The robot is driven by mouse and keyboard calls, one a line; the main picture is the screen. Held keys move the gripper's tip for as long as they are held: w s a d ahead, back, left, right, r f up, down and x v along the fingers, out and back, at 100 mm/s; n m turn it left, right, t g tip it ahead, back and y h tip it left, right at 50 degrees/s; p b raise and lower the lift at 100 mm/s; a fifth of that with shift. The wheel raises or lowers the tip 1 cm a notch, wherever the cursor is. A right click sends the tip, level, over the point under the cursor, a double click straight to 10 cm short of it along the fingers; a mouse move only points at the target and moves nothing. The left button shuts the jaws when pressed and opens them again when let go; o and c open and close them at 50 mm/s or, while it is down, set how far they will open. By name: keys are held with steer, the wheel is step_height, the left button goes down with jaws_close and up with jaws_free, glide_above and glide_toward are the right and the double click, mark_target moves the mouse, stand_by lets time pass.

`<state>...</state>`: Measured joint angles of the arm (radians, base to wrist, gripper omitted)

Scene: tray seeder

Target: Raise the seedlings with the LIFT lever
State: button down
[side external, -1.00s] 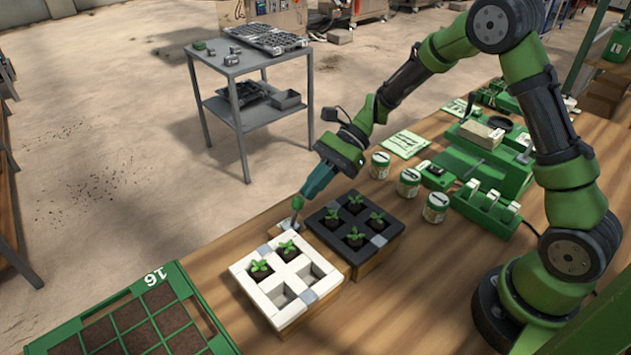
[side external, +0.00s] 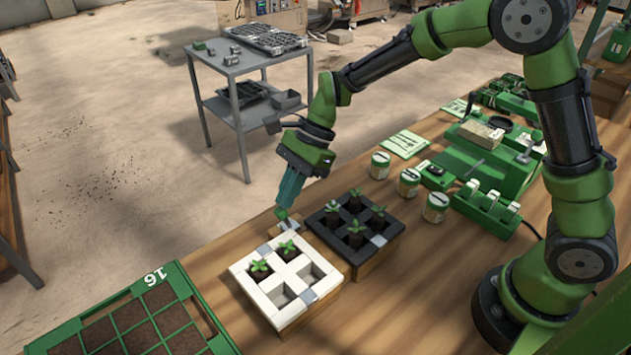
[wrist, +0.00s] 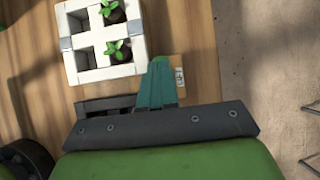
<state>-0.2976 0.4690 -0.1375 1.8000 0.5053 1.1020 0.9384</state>
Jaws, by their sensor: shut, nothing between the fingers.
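The LIFT lever's green knob (side external: 281,213) shows at the tip of my gripper (side external: 283,204), on a small wooden base behind the trays. The teal fingers are shut with nothing between them and appear to touch the knob; the exact contact is hidden. The black tray (side external: 336,252) holds several seedlings (side external: 355,229), which stand up out of its cells. The white tray (side external: 247,284) beside it holds two seedlings (side external: 260,266) and has two empty cells. In the wrist view, the fingers (wrist: 158,85) point toward the white tray's corner, beside the labelled wooden base (wrist: 180,78).
A green soil tray (side external: 205,335) lies at the lower left. Labelled jars (side external: 408,182) and green fixtures (side external: 487,208) stand on the right of the bench. A grey trolley (side external: 240,72) stands on the floor beyond the bench edge.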

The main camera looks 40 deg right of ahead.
steer(key=shift+a, duration=0.2)
stand_by(0.5)
steer(key=v, duration=1.3)
steer(key=shift+d, duration=0.3)
steer(key=shift+f, duration=0.15)
